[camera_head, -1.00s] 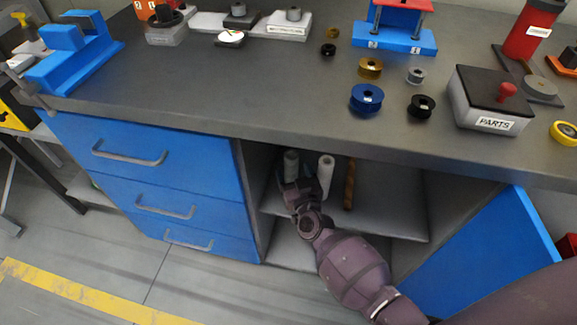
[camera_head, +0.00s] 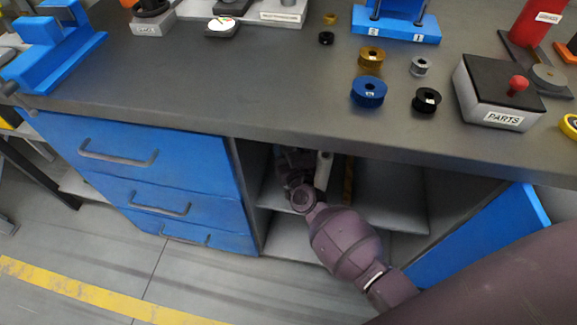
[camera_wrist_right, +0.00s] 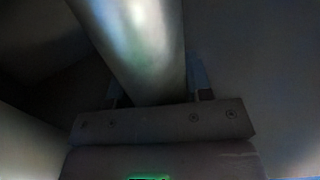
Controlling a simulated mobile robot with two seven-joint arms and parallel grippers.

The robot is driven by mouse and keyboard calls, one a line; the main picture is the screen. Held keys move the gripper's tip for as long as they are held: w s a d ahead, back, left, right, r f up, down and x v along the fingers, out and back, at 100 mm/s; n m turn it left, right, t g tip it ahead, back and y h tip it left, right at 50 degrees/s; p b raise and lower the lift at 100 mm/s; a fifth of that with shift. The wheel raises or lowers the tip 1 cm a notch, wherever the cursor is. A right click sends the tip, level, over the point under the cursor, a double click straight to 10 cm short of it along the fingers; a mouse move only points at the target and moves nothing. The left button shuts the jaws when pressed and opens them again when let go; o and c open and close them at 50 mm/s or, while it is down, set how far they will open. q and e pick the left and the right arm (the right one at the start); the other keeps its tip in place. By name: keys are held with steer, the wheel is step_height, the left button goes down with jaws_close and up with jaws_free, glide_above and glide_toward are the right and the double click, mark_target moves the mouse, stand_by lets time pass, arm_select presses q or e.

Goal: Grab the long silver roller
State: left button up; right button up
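The silver roller (camera_wrist_right: 140,45) fills the middle of the right wrist view as a thick shiny cylinder running up between the two fingers of my right gripper (camera_wrist_right: 158,92). The fingers sit close against both its sides, so the gripper looks shut on it. In the head view my right gripper (camera_head: 291,158) is inside the open cabinet under the bench, on the left side of the upper shelf. My wrist hides the held roller there. A pale roller (camera_head: 323,172) stands just right of my gripper, partly covered. My left gripper is not in view.
A brown roller (camera_head: 349,180) stands farther right on the shelf (camera_head: 390,207). The bench top (camera_head: 250,95) hangs over the cabinet. Blue drawers (camera_head: 135,165) flank it on the left, and an open blue door (camera_head: 480,235) on the right. The right part of the shelf is clear.

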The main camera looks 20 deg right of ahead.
jaws_close()
steer(key=shift+r, duration=0.15)
